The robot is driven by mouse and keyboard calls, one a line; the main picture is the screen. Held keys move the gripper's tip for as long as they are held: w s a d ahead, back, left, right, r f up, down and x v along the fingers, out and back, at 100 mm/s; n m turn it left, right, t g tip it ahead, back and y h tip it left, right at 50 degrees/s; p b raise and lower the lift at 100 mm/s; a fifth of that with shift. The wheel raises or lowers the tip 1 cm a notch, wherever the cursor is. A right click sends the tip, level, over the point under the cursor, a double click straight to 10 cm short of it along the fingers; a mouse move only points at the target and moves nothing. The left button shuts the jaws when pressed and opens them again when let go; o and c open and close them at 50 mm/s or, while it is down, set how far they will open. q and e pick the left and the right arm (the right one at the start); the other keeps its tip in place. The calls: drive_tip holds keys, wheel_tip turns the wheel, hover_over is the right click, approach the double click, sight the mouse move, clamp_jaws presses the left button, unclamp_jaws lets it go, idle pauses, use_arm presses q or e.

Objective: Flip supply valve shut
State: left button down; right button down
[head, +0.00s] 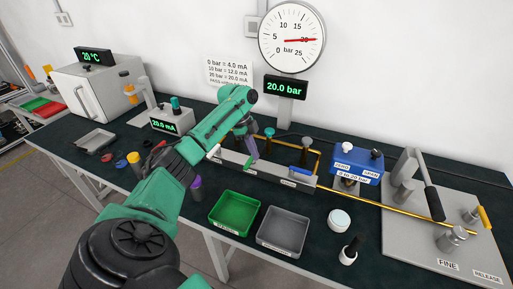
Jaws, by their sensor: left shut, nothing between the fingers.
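A long grey valve manifold (270,174) lies across the middle of the bench. It carries a green lever (247,163) left of its middle and a blue lever (300,171) near its right end. Its labels are too small to read, so I cannot tell which lever is the supply valve. My left gripper (252,154) points down at the manifold, just beside the green lever. Its fingers are shut with nothing between them. I cannot tell whether they touch the lever. My right gripper is out of view.
A green tray (235,229) and a grey tray (284,247) sit in front. A blue transmitter (345,163) and a pump plate (417,232) stand right, with brass tubing between. The gauge (291,38) points near 20; the display (286,87) reads 20.0 bar.

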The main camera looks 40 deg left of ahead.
use_arm(q)
drive_tip(key=v, duration=0.3)
drive_tip(key=shift+a+r, duration=0.1)
drive_tip(key=shift+r, duration=0.25)
